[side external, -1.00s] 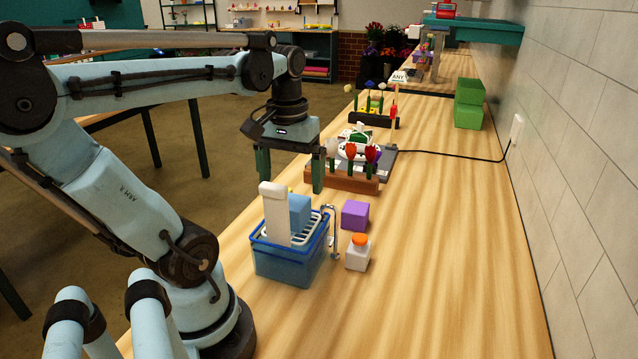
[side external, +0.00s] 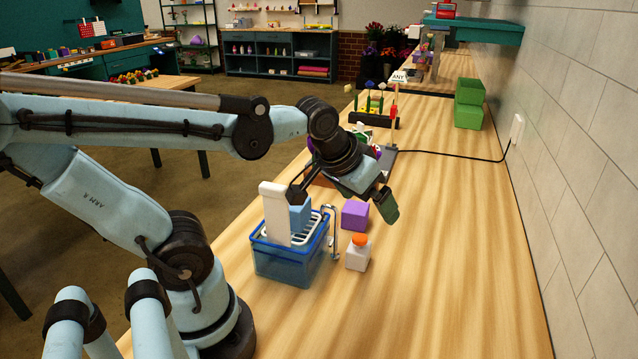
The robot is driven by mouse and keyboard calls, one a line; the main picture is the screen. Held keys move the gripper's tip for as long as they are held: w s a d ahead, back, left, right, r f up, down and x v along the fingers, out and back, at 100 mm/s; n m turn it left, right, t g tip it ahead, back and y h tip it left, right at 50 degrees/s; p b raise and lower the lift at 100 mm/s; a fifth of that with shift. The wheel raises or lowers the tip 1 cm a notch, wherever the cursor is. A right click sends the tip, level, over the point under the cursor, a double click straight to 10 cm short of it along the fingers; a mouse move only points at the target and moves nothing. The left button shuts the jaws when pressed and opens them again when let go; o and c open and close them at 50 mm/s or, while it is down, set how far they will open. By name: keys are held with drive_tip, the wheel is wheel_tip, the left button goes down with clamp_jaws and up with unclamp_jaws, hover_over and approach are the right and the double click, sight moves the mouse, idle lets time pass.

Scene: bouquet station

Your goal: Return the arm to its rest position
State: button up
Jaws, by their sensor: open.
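My gripper (side external: 383,198) hangs in the air over the wooden bench (side external: 440,270), behind and to the right of the blue basket. It is tilted, with its dark green finger pointing down and to the right. My forearm reaches in from the left, roughly level.
The blue basket (side external: 290,265) holds a white upright piece and a blue block. A purple block (side external: 355,215) and a white bottle with an orange cap (side external: 358,254) stand close by. My arm partly hides the flower holder. The right bench is clear.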

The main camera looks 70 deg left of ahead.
drive_tip(key=d+m, duration=0.1)
drive_tip(key=s+d+f+m+h, duration=0.1)
drive_tip(key=d+t, duration=0.1)
drive_tip(key=d, duration=0.1)
drive_tip(key=shift+s+f+m, duration=0.25)
drive_tip(key=shift+s+m, duration=0.05)
drive_tip(key=shift+m, duration=0.1)
drive_tip(key=shift+a, duration=0.1)
